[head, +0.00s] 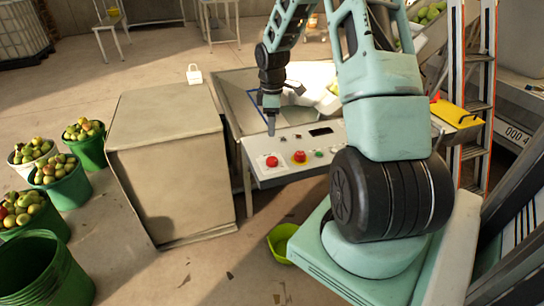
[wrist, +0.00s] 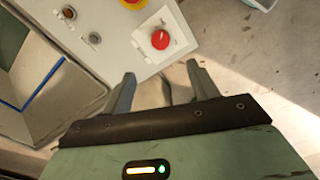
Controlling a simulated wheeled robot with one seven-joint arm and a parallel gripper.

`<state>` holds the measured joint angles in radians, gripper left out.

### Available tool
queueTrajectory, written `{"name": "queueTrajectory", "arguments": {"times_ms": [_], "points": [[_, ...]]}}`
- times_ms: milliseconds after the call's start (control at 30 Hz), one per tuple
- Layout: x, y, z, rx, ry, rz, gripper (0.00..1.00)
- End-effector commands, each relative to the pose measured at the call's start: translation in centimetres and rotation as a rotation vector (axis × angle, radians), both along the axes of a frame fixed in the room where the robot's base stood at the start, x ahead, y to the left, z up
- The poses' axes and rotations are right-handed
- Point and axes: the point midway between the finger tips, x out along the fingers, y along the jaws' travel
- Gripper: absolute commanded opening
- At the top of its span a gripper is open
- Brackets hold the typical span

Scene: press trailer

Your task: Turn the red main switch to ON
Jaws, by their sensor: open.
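The red main switch (head: 272,161) is a round red knob on a white plate at the left end of the grey control panel (head: 262,176). In the wrist view the red main switch (wrist: 160,39) shows just beyond the fingertips; which way it is turned is too small to tell. My gripper (head: 271,130) points down above the panel, behind the knob in the head view. In the wrist view my gripper (wrist: 160,78) has its two fingers apart with nothing between them, and neither finger appears to touch the knob.
A red button on a yellow base (head: 299,157) sits right of the switch, with a green button (head: 319,154) beyond. A large beige cabinet (head: 170,155) stands left of the panel. Buckets of fruit (head: 60,180) stand far left. A light-green bowl (head: 282,242) lies on the floor.

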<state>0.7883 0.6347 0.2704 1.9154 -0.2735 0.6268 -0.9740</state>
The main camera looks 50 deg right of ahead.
Motion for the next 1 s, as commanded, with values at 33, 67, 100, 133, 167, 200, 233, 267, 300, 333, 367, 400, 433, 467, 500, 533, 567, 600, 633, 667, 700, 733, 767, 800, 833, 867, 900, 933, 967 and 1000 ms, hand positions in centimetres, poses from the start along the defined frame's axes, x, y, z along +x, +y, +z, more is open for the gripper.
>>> {"name": "queueTrajectory", "arguments": {"times_ms": [33,67,100,133,167,200,233,267,300,333,367,400,433,467,500,533,567,600,633,667,700,733,767,800,833,867,900,933,967,1000], "points": [[-0.1,0.1,-1.2,0.003,0.005,0.001,0.59],[-0.1,0.1,-1.8,0.003,0.005,0.001,0.59],[-0.1,0.1,-2.7,0.003,0.005,0.002,0.59],[0.0,0.2,-3.3,0.003,0.005,0.002,0.59],[0.0,0.1,-3.9,0.003,0.005,0.001,0.59],[-0.1,0.1,-4.8,0.003,0.005,0.001,0.59],[-0.1,0.1,-5.4,0.001,0.005,0.0,0.59],[-0.1,0.1,-6.0,0.003,0.005,0.001,0.59],[0.0,0.2,-6.8,0.002,0.004,0.001,0.59],[-0.1,0.2,-7.5,0.003,0.005,0.001,0.59],[-0.1,0.2,-8.1,0.002,0.004,0.001,0.59],[-0.1,0.2,-8.9,0.002,0.005,0.001,0.59],[-0.1,0.1,-9.5,0.001,0.003,0.001,0.59],[-0.1,0.2,-10.0,0.001,0.005,0.001,0.59],[0.0,0.1,-10.7,0.001,0.003,0.001,0.59],[0.0,0.1,-11.2,0.001,0.003,0.001,0.59],[-0.1,0.1,-11.6,0.0,0.003,0.0,0.59],[0.0,0.1,-12.2,0.0,0.003,0.0,0.59],[0.0,0.1,-12.5,0.001,0.002,0.0,0.59],[0.0,0.1,-12.8,0.0,0.001,0.0,0.59],[0.0,0.1,-13.2,0.0,0.003,0.0,0.59],[0.0,0.1,-13.4,0.0,0.003,0.0,0.59],[0.0,0.1,-13.6,0.0,0.001,0.0,0.59],[0.0,0.1,-13.8,-0.001,0.001,0.0,0.59],[0.0,0.1,-13.9,-0.001,0.0,0.0,0.59],[0.0,0.0,-14.0,-0.001,0.0,0.0,0.59],[0.0,0.0,-14.0,-0.002,0.0,0.0,0.59],[0.0,0.0,-14.1,-0.002,0.0,0.0,0.59],[0.0,0.0,-14.1,-0.002,0.0,0.0,0.59],[0.0,0.0,-14.1,-0.002,0.0,0.0,0.59]]}}
